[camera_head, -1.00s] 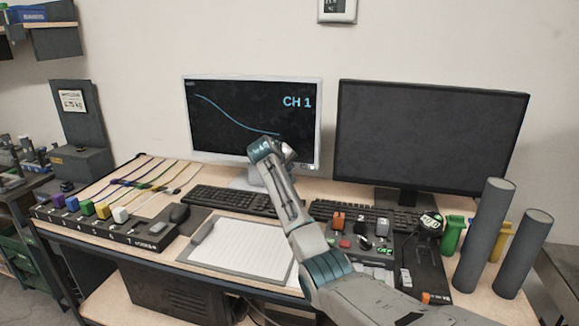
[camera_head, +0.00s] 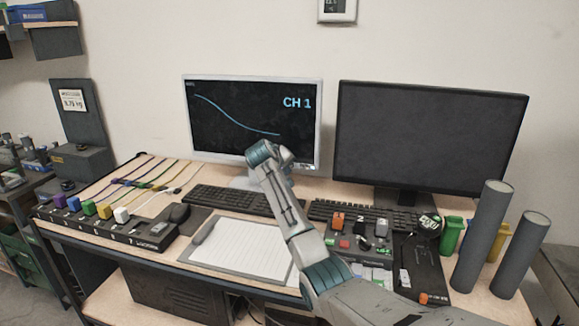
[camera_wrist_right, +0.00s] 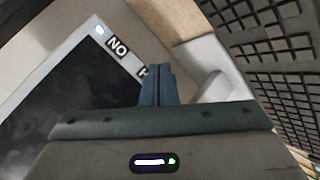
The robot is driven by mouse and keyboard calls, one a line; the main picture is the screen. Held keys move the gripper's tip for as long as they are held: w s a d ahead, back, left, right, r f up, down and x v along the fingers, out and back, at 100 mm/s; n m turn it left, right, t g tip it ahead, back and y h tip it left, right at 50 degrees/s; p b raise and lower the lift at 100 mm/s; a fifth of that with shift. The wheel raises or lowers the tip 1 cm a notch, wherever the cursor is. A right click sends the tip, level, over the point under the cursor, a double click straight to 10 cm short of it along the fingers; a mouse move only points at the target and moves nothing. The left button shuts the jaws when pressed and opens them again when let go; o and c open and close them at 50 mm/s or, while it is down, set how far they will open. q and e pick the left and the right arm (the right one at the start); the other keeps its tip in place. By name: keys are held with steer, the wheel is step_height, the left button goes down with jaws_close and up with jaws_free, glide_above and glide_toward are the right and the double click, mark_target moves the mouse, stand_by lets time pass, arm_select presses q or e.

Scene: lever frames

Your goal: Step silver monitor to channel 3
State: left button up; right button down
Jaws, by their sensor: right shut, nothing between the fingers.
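The silver monitor (camera_head: 235,105) stands at the back left of the desk, lit, with a falling blue curve and "CH 1" on its screen. My right gripper (camera_wrist_right: 157,72) is shut and empty, close to the monitor's frame. In the head view my own wrist, in front of the monitor's lower right edge, largely hides the fingers. In the right wrist view the silver frame (camera_wrist_right: 68,52) shows a small bright round spot and dark labels, one reading "NO" in this tilted view; my fingers partly cover another. I cannot tell whether the fingertips touch the frame. My left gripper is out of view.
A black monitor (camera_head: 430,135), dark, stands to the right. Keyboards (camera_head: 228,200) lie below the screens, and a clipboard (camera_head: 235,250) is in front. A control panel (camera_head: 358,243) and two grey cylinders (camera_head: 482,240) stand at right.

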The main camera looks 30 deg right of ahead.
steer(key=s+a+p, duration=0.3)
steer(key=shift+s+a, duration=0.1)
steer(key=shift+a, duration=0.3)
stand_by(0.7)
